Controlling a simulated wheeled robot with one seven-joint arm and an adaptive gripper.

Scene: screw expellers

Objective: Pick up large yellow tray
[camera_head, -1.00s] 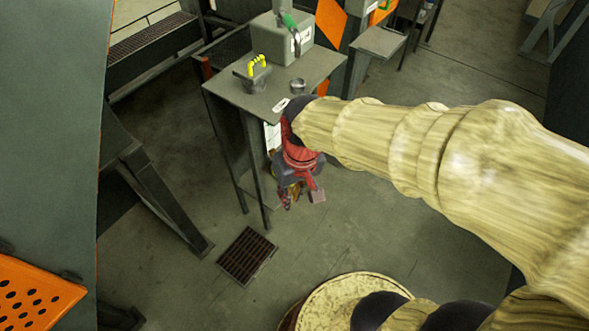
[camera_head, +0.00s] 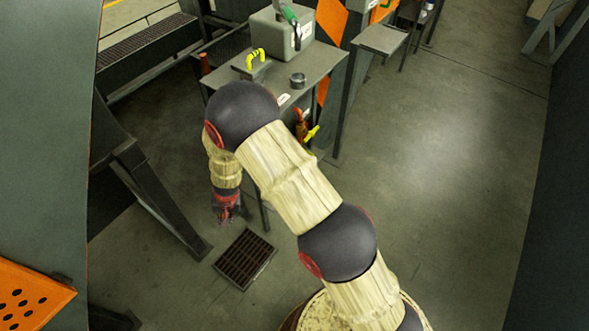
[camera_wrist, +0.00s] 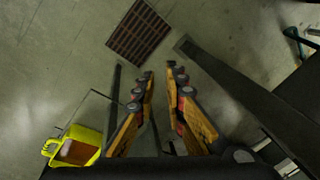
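A bright yellow tray or bin (camera_wrist: 74,147) with a yellow handle and brown contents shows at the lower left of the wrist view. I cannot make this tray out in the head view. My gripper's two fingers are apart, with nothing between them but bare floor in view. In the head view my gripper (camera_head: 227,208) hangs pointing down in front of the left side of the grey table (camera_head: 325,58).
On the table stand a grey box (camera_head: 280,32), a small metal cup (camera_head: 298,80) and a block with a yellow handle (camera_head: 256,57). A floor grate (camera_head: 245,259) lies in front; it also shows in the wrist view (camera_wrist: 139,33). Dark slanted legs (camera_head: 165,205) stand at left. Floor at right is clear.

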